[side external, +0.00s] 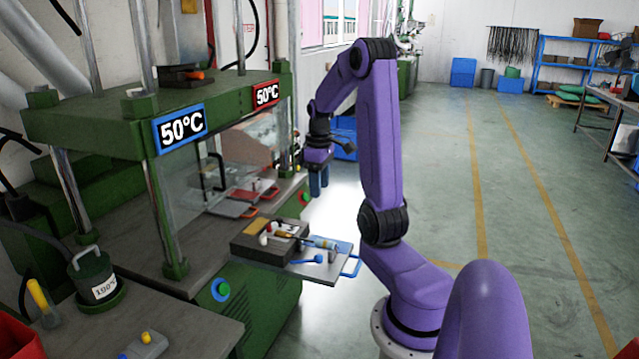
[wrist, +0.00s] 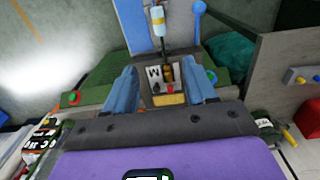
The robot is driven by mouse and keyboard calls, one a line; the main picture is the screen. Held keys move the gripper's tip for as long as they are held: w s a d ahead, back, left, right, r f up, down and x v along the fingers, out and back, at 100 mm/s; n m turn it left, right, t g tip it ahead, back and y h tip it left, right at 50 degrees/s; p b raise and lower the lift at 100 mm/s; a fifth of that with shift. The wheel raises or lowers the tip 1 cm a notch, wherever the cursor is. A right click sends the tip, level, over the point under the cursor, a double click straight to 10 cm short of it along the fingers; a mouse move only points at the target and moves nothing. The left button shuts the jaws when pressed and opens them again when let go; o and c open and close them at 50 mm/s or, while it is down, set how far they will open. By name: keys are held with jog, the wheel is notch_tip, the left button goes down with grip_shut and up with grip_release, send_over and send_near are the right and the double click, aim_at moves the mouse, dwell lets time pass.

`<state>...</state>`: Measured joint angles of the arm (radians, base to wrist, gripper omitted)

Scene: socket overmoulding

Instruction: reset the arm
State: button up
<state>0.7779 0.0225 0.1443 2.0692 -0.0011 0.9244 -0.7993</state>
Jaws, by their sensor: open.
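My purple arm stands right of the green press, bent at its elbow. My gripper (side external: 319,186) hangs fingers down beside the press table's far corner, above the floor and beyond the mould tray. In the wrist view my gripper (wrist: 162,90) shows two blue fingers spread apart with nothing held between them. The dark mould block (side external: 262,243) rests on the grey tray with a blue handle (side external: 335,258), and small parts lie on it. The block's white and brass inserts (wrist: 163,74) show between the fingers in the wrist view, some way off.
The green press (side external: 150,110) carries two 50°C signs, with steel columns and a clear guard. A red-handled tray (side external: 235,205) lies inside it. A 190°C pot (side external: 95,278) stands at the left. The floor right of my arm is clear.

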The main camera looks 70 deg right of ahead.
jog(key=w+a+r+n, duration=0.1)
jog(key=w+a+n, duration=0.15)
jog(key=a, duration=0.85)
jog(key=w+a+n, duration=0.1)
jog(key=a+n, duration=0.2)
jog(key=a, duration=0.8)
jog(key=s+a+n, duration=0.7)
jog(key=s+a, duration=0.7)
jog(key=s, duration=0.3)
jog(key=shift+s+f, duration=0.2)
jog(key=shift+s, duration=0.1)
jog(key=shift+a, duration=0.1)
